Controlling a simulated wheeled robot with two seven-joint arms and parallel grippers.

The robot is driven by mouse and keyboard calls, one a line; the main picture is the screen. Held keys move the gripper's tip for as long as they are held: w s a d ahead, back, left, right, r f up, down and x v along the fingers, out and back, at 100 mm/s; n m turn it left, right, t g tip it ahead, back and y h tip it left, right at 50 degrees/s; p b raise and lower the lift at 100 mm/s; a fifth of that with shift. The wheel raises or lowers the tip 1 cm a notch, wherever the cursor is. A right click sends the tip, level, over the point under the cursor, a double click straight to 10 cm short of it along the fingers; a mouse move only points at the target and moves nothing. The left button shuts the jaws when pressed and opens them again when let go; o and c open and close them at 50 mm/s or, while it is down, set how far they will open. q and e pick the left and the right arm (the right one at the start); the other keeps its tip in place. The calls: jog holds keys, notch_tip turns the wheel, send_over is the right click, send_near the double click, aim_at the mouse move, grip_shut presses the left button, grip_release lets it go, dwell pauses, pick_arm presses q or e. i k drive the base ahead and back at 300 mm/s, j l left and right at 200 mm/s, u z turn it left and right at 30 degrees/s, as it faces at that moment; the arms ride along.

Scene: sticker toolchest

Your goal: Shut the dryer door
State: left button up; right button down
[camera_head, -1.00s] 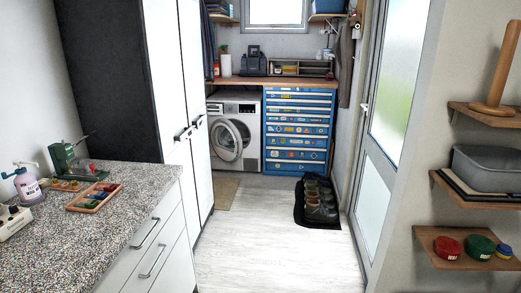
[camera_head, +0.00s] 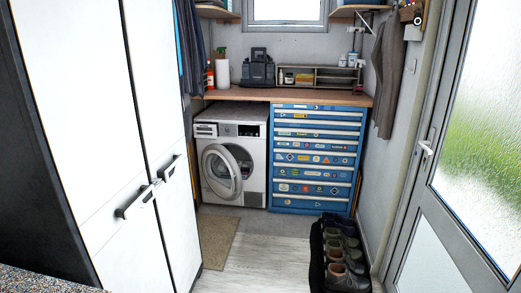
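The dryer (camera_head: 254,150) is a white front-loading machine under the wooden worktop, left of a blue drawer chest. Its round door (camera_head: 221,172) has a pale ring and a dark window. The door stands open, swung out toward the left, and part of the dark drum opening shows behind its right side. The door's left edge is close to the edge of the tall white cabinet in the picture. Neither of my grippers is in view.
The tall white cabinet (camera_head: 75,120) fills the left. The blue drawer chest (camera_head: 315,158) stands right of the dryer. Shoes on a black mat (camera_head: 317,262) lie at lower right, beside a glazed door (camera_head: 470,140). A beige rug (camera_head: 219,240) and pale floor (camera_head: 262,262) lie in front.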

aim_at(223, 190)
jog(key=i, duration=2.15)
